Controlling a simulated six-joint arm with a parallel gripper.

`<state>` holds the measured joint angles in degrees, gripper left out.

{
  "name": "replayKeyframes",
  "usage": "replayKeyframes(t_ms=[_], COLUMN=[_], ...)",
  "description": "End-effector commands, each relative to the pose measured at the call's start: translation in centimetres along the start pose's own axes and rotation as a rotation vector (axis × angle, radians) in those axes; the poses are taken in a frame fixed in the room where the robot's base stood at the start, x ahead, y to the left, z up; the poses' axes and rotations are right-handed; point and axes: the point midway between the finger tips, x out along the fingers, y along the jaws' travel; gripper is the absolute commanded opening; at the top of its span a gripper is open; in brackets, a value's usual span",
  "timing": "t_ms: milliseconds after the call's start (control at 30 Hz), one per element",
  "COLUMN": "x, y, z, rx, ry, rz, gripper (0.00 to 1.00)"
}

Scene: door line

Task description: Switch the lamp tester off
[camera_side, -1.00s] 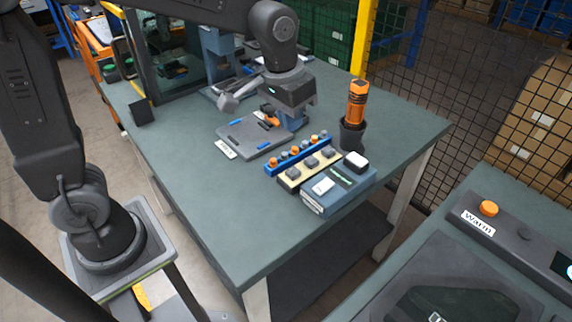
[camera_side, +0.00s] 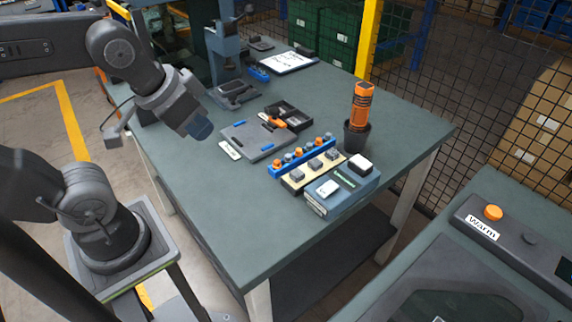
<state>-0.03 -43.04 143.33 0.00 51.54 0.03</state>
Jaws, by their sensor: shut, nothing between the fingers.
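A blue-grey box (camera_side: 318,207) near the right front of the table appears to be the lamp tester. It has two white blocks and a dark strip with green marking on top. I cannot tell from here whether its switch is on or off. My gripper (camera_side: 203,132) is shut and empty. It hangs above the left part of the table, well to the left of the box and apart from it.
Beside the box are a cream block with grey buttons (camera_side: 297,185) and a blue rack (camera_side: 283,167) of small pegs. An orange tool (camera_side: 361,104) stands in a black cup (camera_side: 354,139). A grey tray (camera_side: 262,143) lies mid-table. The table's front left is clear.

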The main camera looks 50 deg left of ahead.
Motion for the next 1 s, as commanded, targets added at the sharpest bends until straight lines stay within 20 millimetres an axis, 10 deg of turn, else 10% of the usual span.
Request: replayKeyframes(t_ms=[467, 1000], x=[1.6, 10.5], y=[2.1, 8.5], z=[-6.5, -15.0], rx=[-0.49, -1.354], ry=[-0.122, -0.271], rz=[-0.01, -0.207], gripper=[0.0, 0.0])
